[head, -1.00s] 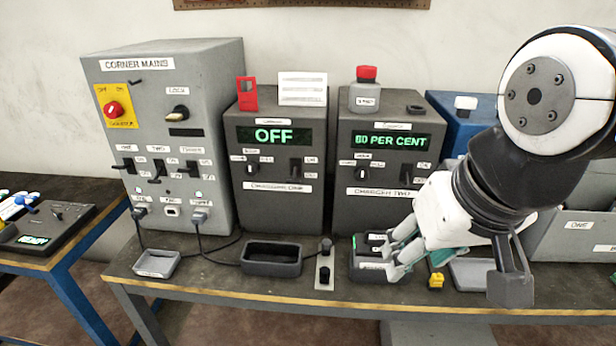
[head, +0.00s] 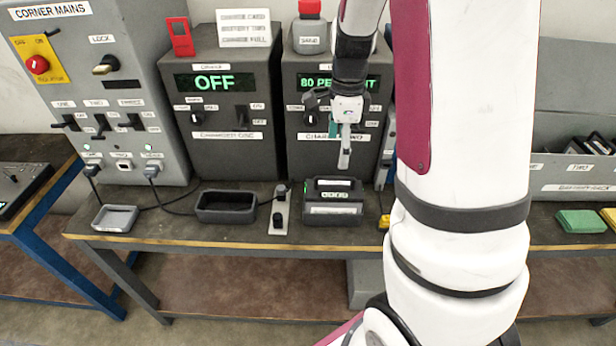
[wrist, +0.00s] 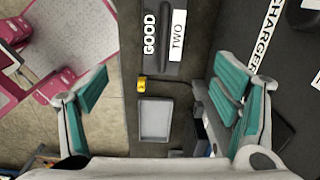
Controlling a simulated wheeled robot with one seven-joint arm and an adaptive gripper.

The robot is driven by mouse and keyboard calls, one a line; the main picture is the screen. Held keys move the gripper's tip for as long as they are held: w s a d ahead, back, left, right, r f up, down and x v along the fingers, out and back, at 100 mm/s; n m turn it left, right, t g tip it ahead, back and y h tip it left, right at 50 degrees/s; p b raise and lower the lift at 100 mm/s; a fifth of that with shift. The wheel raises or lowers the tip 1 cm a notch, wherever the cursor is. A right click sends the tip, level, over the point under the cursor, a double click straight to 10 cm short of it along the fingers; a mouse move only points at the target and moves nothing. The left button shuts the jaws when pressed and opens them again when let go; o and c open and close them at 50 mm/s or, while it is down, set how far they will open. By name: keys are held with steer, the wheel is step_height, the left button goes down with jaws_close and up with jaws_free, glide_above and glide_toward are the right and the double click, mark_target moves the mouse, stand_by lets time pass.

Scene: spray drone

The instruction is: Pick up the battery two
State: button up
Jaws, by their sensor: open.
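Battery two (head: 332,212) is a dark block with a handle, a white label and a small green display. It sits on the bench in front of charger two (head: 377,150). In the wrist view the battery (wrist: 163,62) shows at the top edge, with the words GOOD and TWO; part of it is cut off. My gripper (head: 344,150) hangs above and behind the battery in the head view, in front of the charger's face. It is apart from the battery and empty. In the wrist view its teal-padded fingers (wrist: 160,95) are spread wide.
An empty dark cradle (head: 226,218) and a small grey tray (head: 115,226) lie to the left. A plate with black knobs (head: 280,212) stands just left of the battery. A yellow piece (wrist: 141,84) and a grey tray (wrist: 170,119) lie nearby. My arm hides the bench on the right.

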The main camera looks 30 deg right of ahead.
steer(key=shift+w+d+f+m, duration=0.1)
steer(key=shift+d+f+m, duration=0.1)
steer(key=shift+f, duration=0.2)
steer(key=shift+w+d+f+m, duration=0.1)
steer(key=shift+f+m, duration=0.1)
steer(key=shift+f, duration=0.15)
glide_above(334, 188)
steer(key=f, duration=0.7)
steer(key=shift+s+d+f, duration=0.25)
steer(key=shift+s+f, duration=0.05)
steer(key=shift+w+a+f+p, duration=0.15)
steer(key=shift+f+p, duration=0.1)
steer(key=shift+f, duration=1.15)
steer(key=shift+w+a+f+p, duration=0.15)
steer(key=shift+f+p, duration=0.1)
steer(key=shift+f, duration=1.1)
steer(key=shift+s, duration=0.1)
steer(key=shift+c, duration=0.6)
steer(key=c, duration=1.8)
steer(key=shift+r, duration=0.1)
jaws_close()
